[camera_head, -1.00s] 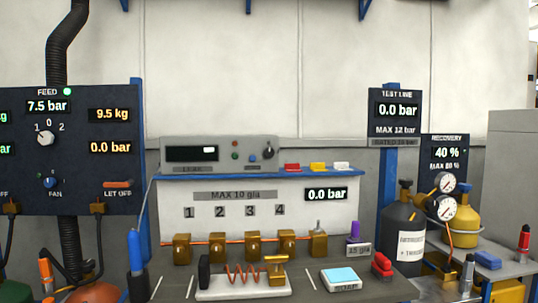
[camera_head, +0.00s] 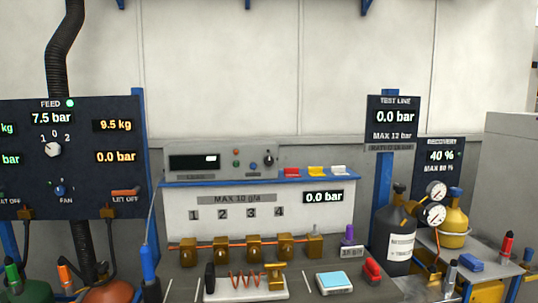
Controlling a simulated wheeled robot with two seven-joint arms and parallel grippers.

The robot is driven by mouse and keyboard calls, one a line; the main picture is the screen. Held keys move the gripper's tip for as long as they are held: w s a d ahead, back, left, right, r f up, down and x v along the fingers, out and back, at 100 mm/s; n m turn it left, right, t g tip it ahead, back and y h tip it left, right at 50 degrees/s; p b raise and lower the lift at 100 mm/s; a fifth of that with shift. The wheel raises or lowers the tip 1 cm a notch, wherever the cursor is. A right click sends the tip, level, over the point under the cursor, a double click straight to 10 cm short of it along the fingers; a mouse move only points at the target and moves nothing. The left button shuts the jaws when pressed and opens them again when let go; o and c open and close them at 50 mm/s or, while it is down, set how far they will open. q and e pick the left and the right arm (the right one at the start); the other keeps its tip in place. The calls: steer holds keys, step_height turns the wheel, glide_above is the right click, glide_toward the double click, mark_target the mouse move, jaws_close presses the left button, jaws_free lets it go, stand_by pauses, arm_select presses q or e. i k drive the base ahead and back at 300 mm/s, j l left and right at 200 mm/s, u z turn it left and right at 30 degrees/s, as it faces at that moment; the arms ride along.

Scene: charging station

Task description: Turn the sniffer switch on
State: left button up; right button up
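A grey box instrument (camera_head: 221,158) stands on the blue-edged shelf at the back of the bench; I take it to be the sniffer, but its small label is too blurred to read. Its front has a dark display (camera_head: 194,162) with a small white patch at its right end. The knob's setting is too small to tell. Neither of my grippers shows in the head view.
Red, yellow and white pieces (camera_head: 316,172) lie on the shelf right of the instrument. Below stand brass valves (camera_head: 254,247), a coil on a white base (camera_head: 245,289) and a blue-topped scale (camera_head: 337,281). A dark cylinder (camera_head: 396,232) and gauges (camera_head: 433,214) stand at right.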

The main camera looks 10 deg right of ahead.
mark_target(268, 160)
steer(key=i+l+u, duration=0.1)
steer(key=i+u, duration=0.35)
steer(key=i, duration=0.85)
